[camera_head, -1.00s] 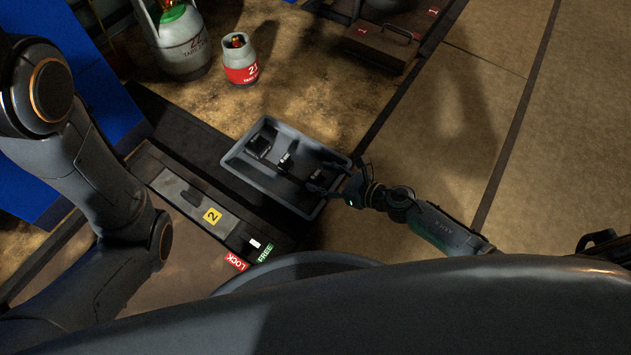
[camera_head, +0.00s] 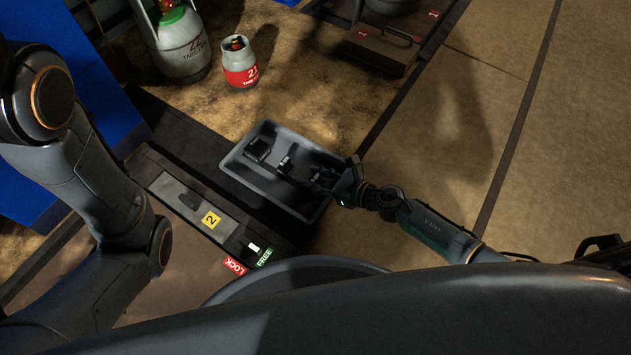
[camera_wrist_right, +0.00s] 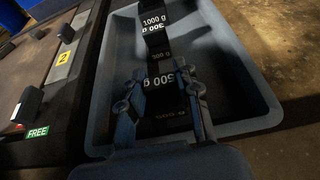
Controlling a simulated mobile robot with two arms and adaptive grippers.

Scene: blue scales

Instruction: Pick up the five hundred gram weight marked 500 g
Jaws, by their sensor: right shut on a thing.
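The dark weight marked 500 g (camera_wrist_right: 158,90) is at the near end of a grey tray (camera_wrist_right: 240,125) in the right wrist view, its white label reading upside down. My right gripper (camera_wrist_right: 158,95) has its fingers on either side of this weight and is shut on it. In the head view, my right gripper (camera_head: 330,178) reaches into the right end of the tray (camera_head: 310,216), and the weight is hard to make out there. I cannot tell whether it is lifted. My left arm shows at the left, but its gripper is out of view.
Further along the tray stand a weight marked 300 g (camera_wrist_right: 158,50) and a larger one marked 1000 g (camera_wrist_right: 154,18). A platform with a yellow 2 label (camera_head: 211,219) and a green FREE label (camera_head: 265,257) adjoins the tray. Gas cylinders (camera_head: 239,63) stand behind. Floor at right is clear.

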